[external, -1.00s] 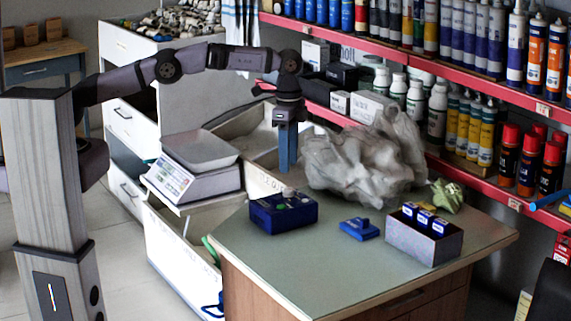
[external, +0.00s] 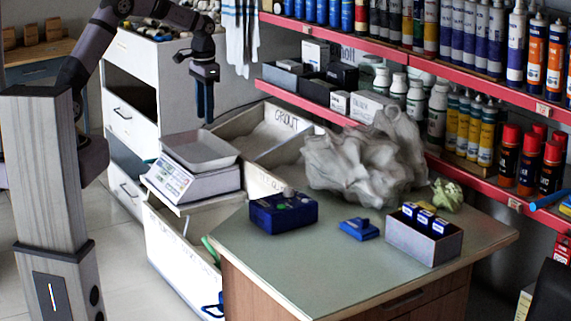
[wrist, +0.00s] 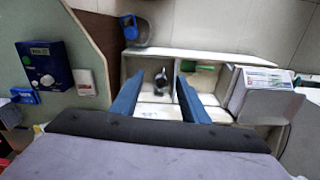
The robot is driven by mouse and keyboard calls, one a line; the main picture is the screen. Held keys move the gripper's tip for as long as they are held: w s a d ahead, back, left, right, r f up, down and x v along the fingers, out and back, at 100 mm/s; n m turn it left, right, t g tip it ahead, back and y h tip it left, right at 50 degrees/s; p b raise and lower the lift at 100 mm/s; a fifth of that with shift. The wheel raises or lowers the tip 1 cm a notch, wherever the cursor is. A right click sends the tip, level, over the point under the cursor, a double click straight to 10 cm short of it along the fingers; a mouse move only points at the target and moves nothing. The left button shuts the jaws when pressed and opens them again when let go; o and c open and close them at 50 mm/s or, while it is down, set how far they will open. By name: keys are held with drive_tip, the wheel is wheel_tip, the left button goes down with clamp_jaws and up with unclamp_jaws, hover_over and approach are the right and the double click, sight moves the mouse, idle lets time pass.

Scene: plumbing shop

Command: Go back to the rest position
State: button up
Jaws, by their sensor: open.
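My gripper (external: 205,101) hangs pointing down in the external view, raised above the scale and the bins, touching nothing. In the wrist view its two blue fingers (wrist: 166,98) are spread apart. The gap between them looks down on the white bins, with no object held. A small dark thing lies in a bin below, too small to make out.
A scale (external: 199,165) stands below my gripper, beside the grout bin (external: 277,121). The counter (external: 310,262) holds a blue box (external: 283,213), a small blue item (external: 359,229), a grey box (external: 424,242) and a crumpled plastic bag (external: 365,162). Red-edged shelves with bottles stand behind.

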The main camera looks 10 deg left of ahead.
drive_tip(key=s+a+n, duration=0.3)
drive_tip(key=a, duration=0.6)
drive_tip(key=s+a+n, duration=0.2)
drive_tip(key=a+n, duration=0.1)
drive_tip(key=a, duration=0.6)
drive_tip(key=s+a+f+n+p, duration=0.1)
drive_tip(key=s+a+f+n, duration=0.25)
drive_tip(key=s+a, duration=0.6)
wheel_tip(320, 180, down, 19)
drive_tip(key=b, duration=2)
drive_tip(key=shift+s+d, duration=0.3)
drive_tip(key=shift+s, duration=0.15)
drive_tip(key=shift+c, duration=0.6)
